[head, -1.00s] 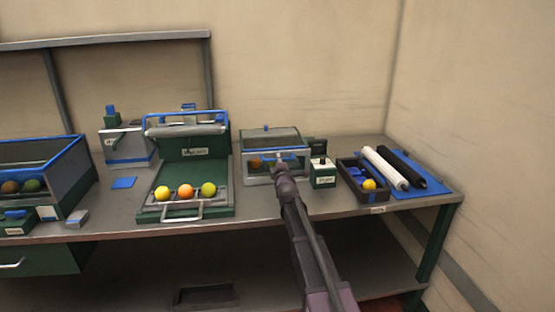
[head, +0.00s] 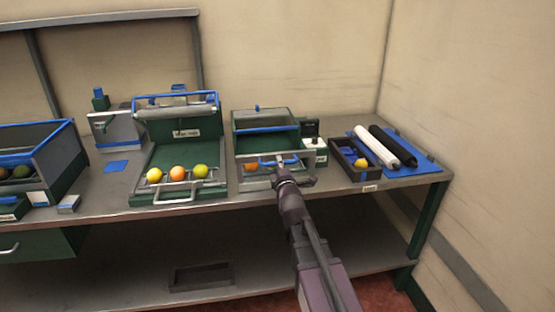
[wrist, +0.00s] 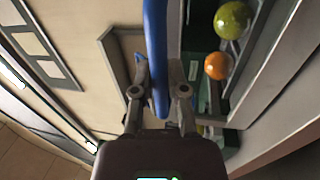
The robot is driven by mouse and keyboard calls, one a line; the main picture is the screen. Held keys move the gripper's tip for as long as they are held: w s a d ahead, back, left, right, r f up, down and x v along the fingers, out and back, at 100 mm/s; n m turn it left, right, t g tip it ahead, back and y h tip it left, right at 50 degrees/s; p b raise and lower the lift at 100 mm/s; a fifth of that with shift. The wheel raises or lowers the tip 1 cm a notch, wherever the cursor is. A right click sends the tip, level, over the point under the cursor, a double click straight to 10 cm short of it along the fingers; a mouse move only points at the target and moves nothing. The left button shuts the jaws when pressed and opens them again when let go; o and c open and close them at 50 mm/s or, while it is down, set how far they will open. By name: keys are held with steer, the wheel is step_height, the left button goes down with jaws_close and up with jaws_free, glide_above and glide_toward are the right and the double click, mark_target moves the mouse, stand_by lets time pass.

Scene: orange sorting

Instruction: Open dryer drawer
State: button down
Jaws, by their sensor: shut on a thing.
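The dryer (head: 265,121) is a green and grey box on the bench, right of the middle. Its drawer (head: 248,186) is pulled out toward me, with an orange fruit (head: 250,165) showing inside. My gripper (head: 284,164) is shut on the drawer's blue handle (head: 266,162). In the wrist view the blue handle (wrist: 156,50) runs between the fingers of my gripper (wrist: 160,92). Beside it in that view lie a green fruit (wrist: 232,20) and an orange fruit (wrist: 218,66). My arm hides part of the drawer front.
Left of the dryer stands a green machine (head: 185,125) with a roller and a tray of three fruits.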

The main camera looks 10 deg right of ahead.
stand_by(0.3)
steer(key=c, duration=0.6)
jaws_free()
steer(key=shift+c, duration=0.2)
